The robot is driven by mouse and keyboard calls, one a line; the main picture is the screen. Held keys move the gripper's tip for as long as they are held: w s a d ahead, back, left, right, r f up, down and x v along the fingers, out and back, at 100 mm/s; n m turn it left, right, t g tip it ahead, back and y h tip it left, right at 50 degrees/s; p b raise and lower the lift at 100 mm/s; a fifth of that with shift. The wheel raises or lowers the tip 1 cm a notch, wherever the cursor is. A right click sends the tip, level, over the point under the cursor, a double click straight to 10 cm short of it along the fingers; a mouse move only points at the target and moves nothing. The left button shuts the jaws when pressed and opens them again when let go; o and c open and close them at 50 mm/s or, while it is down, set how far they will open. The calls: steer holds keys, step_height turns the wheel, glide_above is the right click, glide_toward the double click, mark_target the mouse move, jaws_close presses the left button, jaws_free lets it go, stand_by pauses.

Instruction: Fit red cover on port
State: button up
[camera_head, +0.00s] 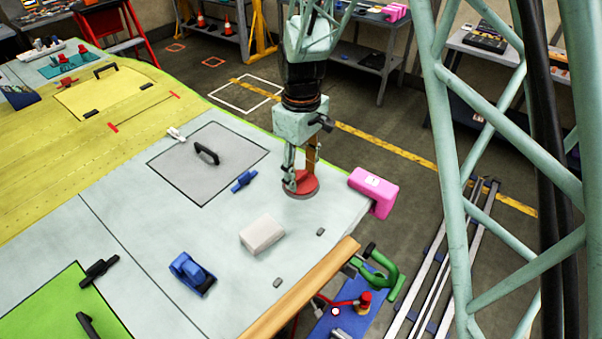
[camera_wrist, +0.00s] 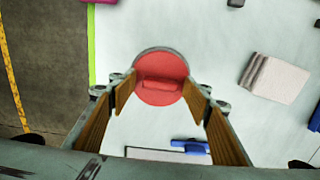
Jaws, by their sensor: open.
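The red cover (camera_head: 301,184) is a round disc with a raised bar handle, near the right edge of the pale wing panel in the head view. In the wrist view the red cover (camera_wrist: 160,86) lies on a grey ring, the port (camera_wrist: 160,53), whose rim shows around its upper edge. My gripper (camera_head: 302,172) is over the cover. In the wrist view my gripper (camera_wrist: 160,105) is open, its wood-coloured fingers spread either side of the cover. I cannot tell whether the cover sits fully in the port.
A pink block (camera_head: 374,190) sits at the panel's edge, right of the cover. A white block (camera_head: 262,235), a blue clamp (camera_head: 243,181) and a blue tool (camera_head: 192,272) lie on the panel. A green clamp (camera_head: 376,272) grips the wooden edge. Panel around the cover is clear.

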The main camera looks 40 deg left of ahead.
mark_target(301, 175)
steer(key=shift+r, duration=0.2)
step_height(301, 175, up, 12)
stand_by(0.7)
steer(key=shift+f, duration=0.1)
stand_by(0.7)
